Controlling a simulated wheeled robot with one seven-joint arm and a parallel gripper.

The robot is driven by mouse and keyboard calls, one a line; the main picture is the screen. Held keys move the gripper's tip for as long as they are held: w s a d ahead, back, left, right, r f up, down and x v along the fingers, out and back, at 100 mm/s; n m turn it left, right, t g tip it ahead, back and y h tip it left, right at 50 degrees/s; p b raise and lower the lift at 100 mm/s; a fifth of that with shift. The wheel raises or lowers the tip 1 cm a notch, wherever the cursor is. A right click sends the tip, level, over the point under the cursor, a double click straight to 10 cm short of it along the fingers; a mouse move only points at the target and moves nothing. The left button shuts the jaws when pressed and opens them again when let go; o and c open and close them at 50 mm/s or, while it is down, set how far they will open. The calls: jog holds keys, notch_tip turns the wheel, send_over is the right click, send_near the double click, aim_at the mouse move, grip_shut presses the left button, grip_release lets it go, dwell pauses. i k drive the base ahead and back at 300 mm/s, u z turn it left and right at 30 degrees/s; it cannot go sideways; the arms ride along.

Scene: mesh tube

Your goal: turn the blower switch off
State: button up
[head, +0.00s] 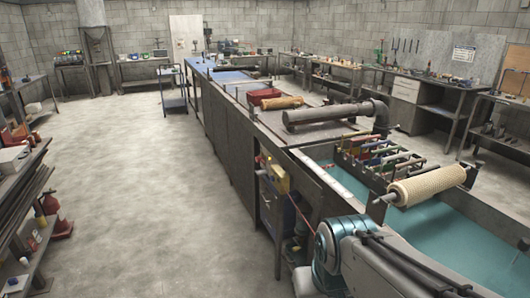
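I cannot pick out the blower switch for certain. Part of my arm, grey with a teal joint, fills the bottom right in front of the bench. My gripper does not show.
A pale mesh roll (432,185) on a spindle stands over the teal-lined trough (440,235), near several coloured clamps. The long bench (225,130) runs away to the back. A shelf of bars and a red extinguisher (52,205) line the left. The concrete floor between is clear.

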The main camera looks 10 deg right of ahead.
aim_at(257, 159)
jog(key=u, duration=0.25)
jog(key=i, duration=1.3)
jog(key=u, duration=0.7)
jog(key=i, duration=1.3)
jog(key=z, duration=0.9)
jog(key=i, duration=0.45)
jog(key=z, duration=0.2)
